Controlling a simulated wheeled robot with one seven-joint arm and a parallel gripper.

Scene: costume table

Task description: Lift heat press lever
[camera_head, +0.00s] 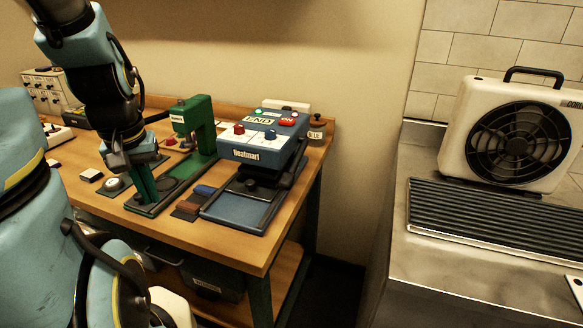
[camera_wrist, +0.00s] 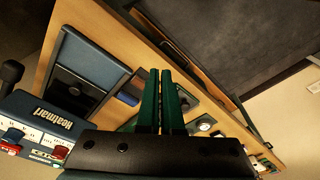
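The blue heat press (camera_head: 262,148), marked Heatmart, stands near the right end of the wooden table, its upper head raised above a flat dark lower plate (camera_head: 240,210). A black lever bar (camera_head: 296,168) shows at the right side of the head. In the wrist view the press (camera_wrist: 45,118) is at lower left, with a black knob-ended handle (camera_wrist: 11,73) at the left edge.
A green press (camera_head: 196,130) stands between my gripper and the heat press. Dark and brown pads (camera_head: 192,205) lie by the lower plate. A small white-topped round button (camera_head: 115,183) is near my gripper. A fan heater (camera_head: 520,130) sits on the metal counter at right, across a gap.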

